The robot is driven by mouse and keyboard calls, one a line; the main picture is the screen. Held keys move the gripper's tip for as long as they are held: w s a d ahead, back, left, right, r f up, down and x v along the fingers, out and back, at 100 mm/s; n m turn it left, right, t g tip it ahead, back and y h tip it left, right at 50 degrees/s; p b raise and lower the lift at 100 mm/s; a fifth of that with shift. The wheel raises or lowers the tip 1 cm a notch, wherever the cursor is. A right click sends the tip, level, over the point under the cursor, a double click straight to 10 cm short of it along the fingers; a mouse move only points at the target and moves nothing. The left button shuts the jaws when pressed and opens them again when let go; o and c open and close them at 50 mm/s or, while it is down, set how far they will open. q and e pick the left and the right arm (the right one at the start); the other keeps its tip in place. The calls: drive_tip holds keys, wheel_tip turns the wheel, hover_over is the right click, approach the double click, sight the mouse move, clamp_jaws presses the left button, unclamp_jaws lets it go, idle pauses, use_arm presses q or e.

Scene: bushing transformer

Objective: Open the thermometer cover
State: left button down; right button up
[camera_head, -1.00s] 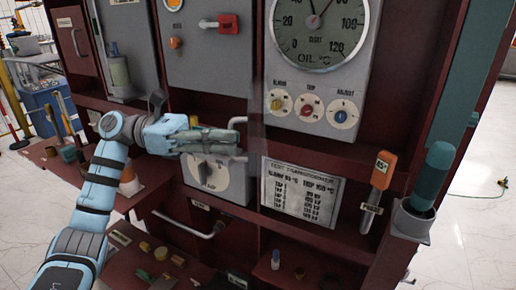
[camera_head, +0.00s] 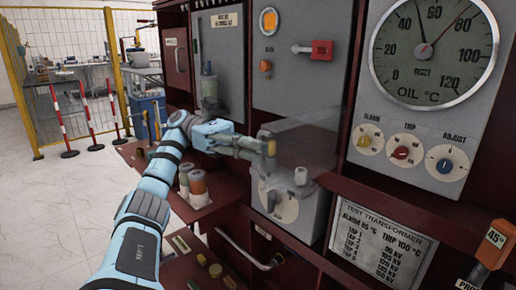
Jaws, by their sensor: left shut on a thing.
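The oil thermometer (camera_head: 430,48) is a large round dial on a grey panel at the upper right. A see-through cover (camera_head: 312,140) stands out to the left of this panel, swung away from the dial. The dial and the knobs below it show uncovered. My left gripper (camera_head: 262,146) is shut at the cover's far left end, apparently on its handle; the fingers hide most of the grip. My right gripper is not in view.
Alarm, trip and adjust knobs (camera_head: 401,152) sit below the dial. A grey box with a rotary switch (camera_head: 285,205) is below the cover. A red-handled lever (camera_head: 320,50) is above. A cluttered dark red shelf (camera_head: 150,160) lies left, with open floor beyond.

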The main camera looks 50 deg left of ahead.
use_arm(q)
drive_tip(key=shift+w, duration=0.15)
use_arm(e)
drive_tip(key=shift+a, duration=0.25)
use_arm(q)
drive_tip(key=c, duration=2)
unclamp_jaws()
drive_tip(key=shift+w, duration=0.1)
drive_tip(key=shift+o, duration=1.4)
drive_tip(key=shift+w+d+f, duration=0.1)
drive_tip(key=shift+w+d, duration=0.1)
drive_tip(key=shift+w, duration=0.15)
drive_tip(key=shift+w+d, duration=0.1)
drive_tip(key=shift+w, duration=0.1)
drive_tip(key=shift+s, duration=0.25)
drive_tip(key=shift+n+t, duration=0.3)
drive_tip(key=shift+s+d, duration=0.1)
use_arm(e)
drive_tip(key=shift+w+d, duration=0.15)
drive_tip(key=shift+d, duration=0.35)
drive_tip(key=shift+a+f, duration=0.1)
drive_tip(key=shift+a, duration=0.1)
